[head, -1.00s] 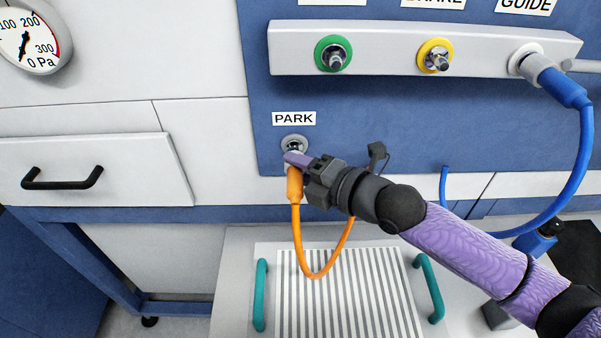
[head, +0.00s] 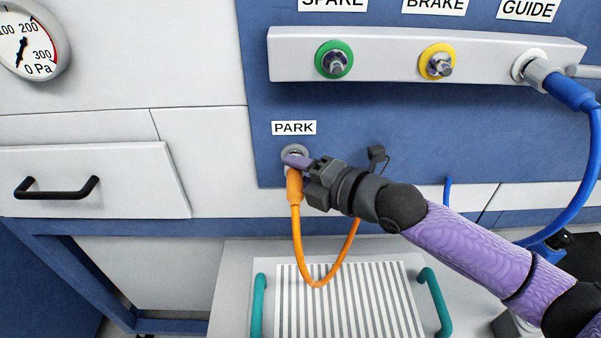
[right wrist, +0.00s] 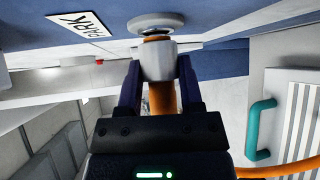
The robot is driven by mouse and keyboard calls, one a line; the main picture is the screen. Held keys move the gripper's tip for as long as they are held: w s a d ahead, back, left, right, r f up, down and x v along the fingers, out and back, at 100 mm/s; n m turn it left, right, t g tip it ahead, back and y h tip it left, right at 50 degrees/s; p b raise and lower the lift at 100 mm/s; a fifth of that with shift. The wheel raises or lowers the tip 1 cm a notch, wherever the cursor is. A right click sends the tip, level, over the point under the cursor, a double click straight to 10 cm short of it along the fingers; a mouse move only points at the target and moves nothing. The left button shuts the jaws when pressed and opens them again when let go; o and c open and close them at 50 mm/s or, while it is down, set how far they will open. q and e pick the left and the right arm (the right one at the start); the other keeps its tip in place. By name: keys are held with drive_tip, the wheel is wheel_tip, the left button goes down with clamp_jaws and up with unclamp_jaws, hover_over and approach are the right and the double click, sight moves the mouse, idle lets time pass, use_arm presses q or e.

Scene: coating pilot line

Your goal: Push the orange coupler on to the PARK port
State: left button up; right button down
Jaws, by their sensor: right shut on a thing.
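The orange coupler (head: 294,186), with its orange hose looping down, is in my right gripper (head: 297,163), just under the PARK port (head: 294,150). The purple fingers are shut on it and partly hide it and the port in the head view. In the right wrist view my right gripper (right wrist: 158,85) has a finger on each side of the coupler's pale collar (right wrist: 158,62). The collar lines up with the round port flange (right wrist: 155,22), and its mouth is at the dark port nose. I cannot tell how far it is seated. My left gripper is not in view.
Above is a grey rail (head: 390,55) with a green-ringed port (head: 334,60), a yellow-ringed port (head: 437,62) and a blue hose coupler (head: 568,88) at GUIDE. Below stands a striped plate with teal handles (head: 258,305). A drawer handle (head: 56,188) is at left.

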drive_tip(key=shift+c, duration=0.8)
unclamp_jaws()
drive_tip(key=shift+w, duration=0.15)
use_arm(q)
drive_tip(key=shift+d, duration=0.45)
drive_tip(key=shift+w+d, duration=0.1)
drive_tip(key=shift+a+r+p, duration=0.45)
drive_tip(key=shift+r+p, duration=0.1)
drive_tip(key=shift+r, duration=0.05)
use_arm(e)
drive_tip(key=v, duration=1)
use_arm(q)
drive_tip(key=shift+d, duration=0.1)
